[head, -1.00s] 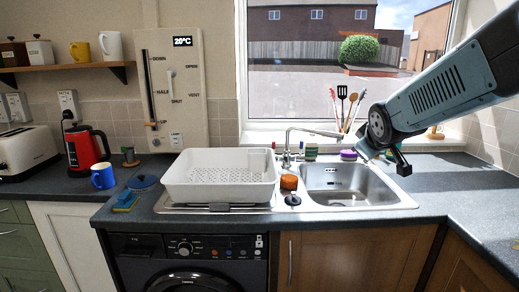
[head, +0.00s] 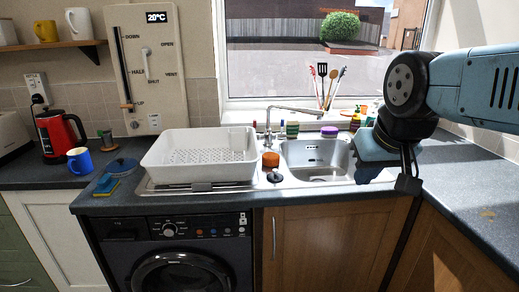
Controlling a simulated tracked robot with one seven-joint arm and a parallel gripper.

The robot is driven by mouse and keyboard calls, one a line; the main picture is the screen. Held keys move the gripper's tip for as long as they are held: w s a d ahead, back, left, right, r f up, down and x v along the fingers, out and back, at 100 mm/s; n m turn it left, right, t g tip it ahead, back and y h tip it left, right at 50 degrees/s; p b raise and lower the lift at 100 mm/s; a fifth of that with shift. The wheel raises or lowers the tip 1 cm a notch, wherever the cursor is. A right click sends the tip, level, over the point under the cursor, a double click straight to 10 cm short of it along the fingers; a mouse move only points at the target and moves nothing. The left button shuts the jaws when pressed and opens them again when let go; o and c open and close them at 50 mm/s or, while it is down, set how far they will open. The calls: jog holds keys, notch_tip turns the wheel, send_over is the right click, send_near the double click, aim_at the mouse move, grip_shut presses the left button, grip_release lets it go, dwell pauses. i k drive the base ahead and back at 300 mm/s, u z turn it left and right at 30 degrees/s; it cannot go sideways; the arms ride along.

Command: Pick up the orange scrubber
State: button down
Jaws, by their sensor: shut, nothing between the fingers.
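The orange scrubber (head: 270,159) is a small, rounded orange piece. It stands on the strip between the white dish rack and the sink basin, behind a small black round thing. My gripper (head: 408,182) hangs at the right, in front of the sink's right end and over the counter in the picture. It is shut and empty, well to the right of the scrubber and apart from it. My arm covers part of the counter and windowsill behind it.
The white dish rack (head: 202,158) stands left of the scrubber. The tap (head: 268,130) rises behind it, and the sink basin (head: 318,160) lies to its right. A black round thing (head: 275,176) sits close in front. Utensils (head: 326,88) stand by the window. The right counter (head: 470,190) is mostly clear.

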aim_at(269, 159)
jog(key=z, duration=0.15)
jog(key=i, duration=1)
jog(key=u, duration=0.15)
